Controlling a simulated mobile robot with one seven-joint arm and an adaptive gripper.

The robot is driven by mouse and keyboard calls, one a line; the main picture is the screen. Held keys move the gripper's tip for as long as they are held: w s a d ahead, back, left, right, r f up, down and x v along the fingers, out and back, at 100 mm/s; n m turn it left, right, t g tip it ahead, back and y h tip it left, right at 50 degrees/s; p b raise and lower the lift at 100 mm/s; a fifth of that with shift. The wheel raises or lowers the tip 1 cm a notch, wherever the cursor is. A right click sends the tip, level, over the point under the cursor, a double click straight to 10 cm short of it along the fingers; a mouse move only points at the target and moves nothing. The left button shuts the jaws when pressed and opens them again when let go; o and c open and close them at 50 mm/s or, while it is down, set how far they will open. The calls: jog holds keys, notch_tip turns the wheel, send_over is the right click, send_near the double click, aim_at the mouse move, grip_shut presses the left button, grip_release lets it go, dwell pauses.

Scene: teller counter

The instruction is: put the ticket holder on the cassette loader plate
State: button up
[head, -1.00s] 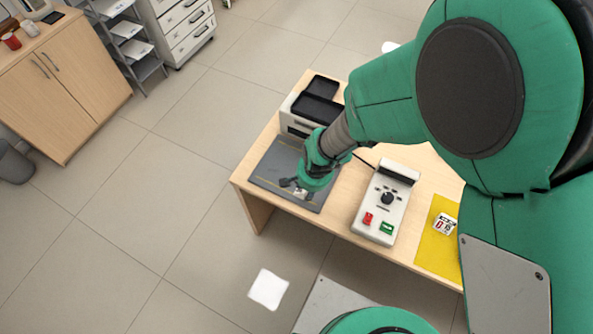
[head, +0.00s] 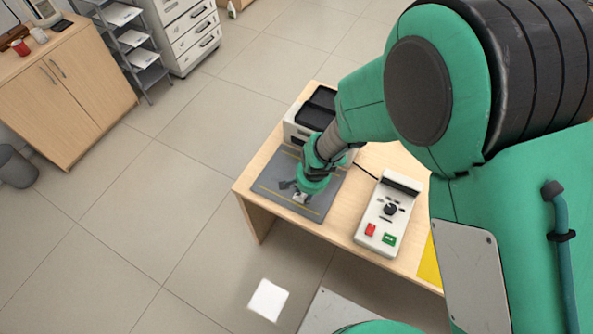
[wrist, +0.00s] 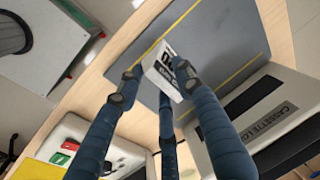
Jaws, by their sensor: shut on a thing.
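My gripper (head: 300,188) is shut on the ticket holder (head: 301,198), a small white block with dark print. In the wrist view the fingers (wrist: 158,86) close around the ticket holder (wrist: 160,70), which looks tilted. The cassette loader plate (head: 272,168) is a dark grey slab with yellow lines at the table's left end; it also shows in the wrist view (wrist: 225,38). The ticket holder is over the plate's front part. I cannot tell whether it touches the plate. My gripper hides part of both.
The white cassette loader (head: 293,131) with black trays stands behind the plate; its label shows in the wrist view (wrist: 262,120). A control box (head: 387,218) with red and green buttons stands to the right. A yellow mat (head: 428,268) is partly hidden by my arm.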

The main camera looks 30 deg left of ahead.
jog(key=w+a, duration=0.3)
jog(key=w+a+b, duration=0.1)
jog(key=w+a, duration=0.1)
jog(key=w, duration=0.1)
jog(key=w+a+f, duration=0.1)
jog(key=w+a, duration=0.2)
jog(key=shift+a+f, duration=0.1)
jog(key=shift+a, duration=0.25)
jog(key=shift+s+f+b, duration=0.1)
jog(key=shift+f+b, duration=0.45)
jog(key=shift+f, duration=1.2)
jog(key=o, duration=1.2)
jog(key=shift+c, duration=0.2)
jog(key=shift+r, duration=0.1)
notch_tip(320, 180, up, 12)
jog(key=s+d+p, duration=0.1)
jog(key=d+p, duration=0.1)
jog(key=shift+f, duration=0.2)
